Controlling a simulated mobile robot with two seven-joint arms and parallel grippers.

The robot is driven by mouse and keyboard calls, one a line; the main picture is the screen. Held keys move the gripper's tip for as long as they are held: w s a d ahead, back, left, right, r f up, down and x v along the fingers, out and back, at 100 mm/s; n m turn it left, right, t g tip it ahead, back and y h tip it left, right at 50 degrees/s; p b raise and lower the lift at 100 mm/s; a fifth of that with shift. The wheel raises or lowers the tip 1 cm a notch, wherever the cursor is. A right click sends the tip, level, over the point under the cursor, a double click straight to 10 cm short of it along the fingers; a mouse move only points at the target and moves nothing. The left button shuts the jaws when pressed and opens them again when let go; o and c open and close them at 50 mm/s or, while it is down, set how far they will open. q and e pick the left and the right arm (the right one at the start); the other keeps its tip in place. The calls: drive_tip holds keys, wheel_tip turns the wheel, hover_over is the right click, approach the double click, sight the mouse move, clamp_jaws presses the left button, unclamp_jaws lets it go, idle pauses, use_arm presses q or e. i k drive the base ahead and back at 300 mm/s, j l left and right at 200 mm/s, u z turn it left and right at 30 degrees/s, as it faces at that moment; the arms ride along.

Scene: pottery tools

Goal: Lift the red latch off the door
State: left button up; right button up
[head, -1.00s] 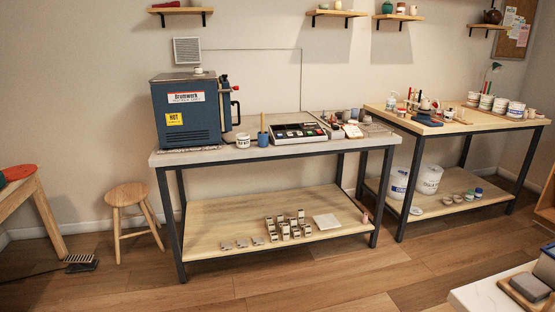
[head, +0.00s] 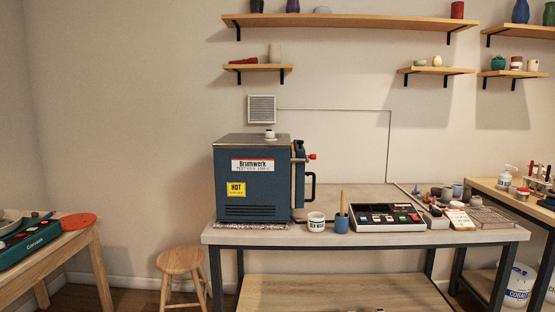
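A blue kiln (head: 252,180) stands on the left part of the grey-topped table, with a yellow HOT label on its front. Its door (head: 299,180) is at the right side, seen nearly edge-on, with a black handle (head: 311,186). The red latch (head: 312,157) shows as a small red knob at the upper right of the door. How the latch sits on the door is too small to tell. Neither of my grippers shows in the head view.
On the table (head: 440,237), a white cup (head: 316,222), a blue cup (head: 341,224) with a stick and a control box (head: 387,217) stand right of the kiln. A wooden stool (head: 180,262) stands at the table's left end. Shelves hang above.

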sight(313, 157)
drive_tip(key=i+l+u, duration=0.5)
drive_tip(key=i, duration=0.25)
drive_tip(key=i+l, duration=0.2)
drive_tip(key=l, duration=0.15)
drive_tip(key=i+l, duration=0.15)
drive_tip(key=l, duration=0.25)
drive_tip(key=i+l, duration=0.1)
drive_tip(key=l, duration=0.35)
drive_tip(key=i+l+z, duration=0.1)
drive_tip(key=l, duration=0.35)
